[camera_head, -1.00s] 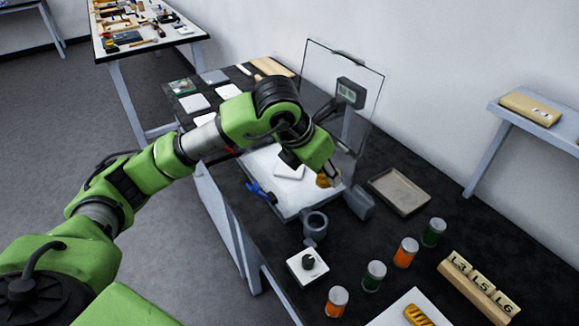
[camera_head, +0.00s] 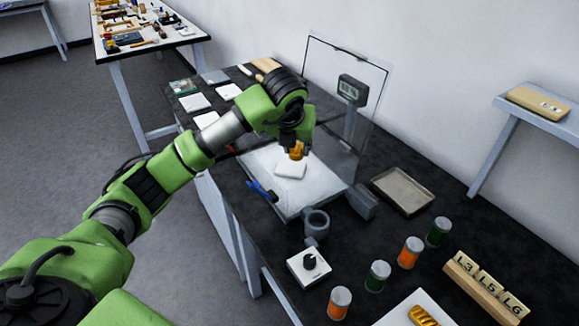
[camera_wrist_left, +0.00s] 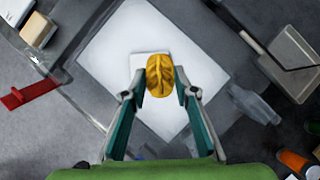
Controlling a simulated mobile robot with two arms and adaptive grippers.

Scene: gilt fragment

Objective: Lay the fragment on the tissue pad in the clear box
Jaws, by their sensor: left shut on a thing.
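My left gripper (camera_head: 296,147) is shut on the golden, leaf-like fragment (camera_head: 297,152) and holds it over the white tissue pad (camera_head: 290,171). In the left wrist view the fragment (camera_wrist_left: 160,76) sits between the two fingertips (camera_wrist_left: 160,84) and covers part of the pad (camera_wrist_left: 137,61). The pad lies on the white floor of the clear box (camera_head: 316,190). A clear panel (camera_head: 325,66) stands upright at its back. The fragment looks slightly above the pad; I cannot tell the exact gap. My right gripper is out of view.
A small display (camera_head: 352,90) on a post stands beside the box. A grey tray (camera_head: 403,190) and several jars (camera_head: 411,252) are to the right. A blue tool (camera_head: 260,190) lies at the box's left edge. Another golden piece (camera_head: 422,316) lies in the foreground.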

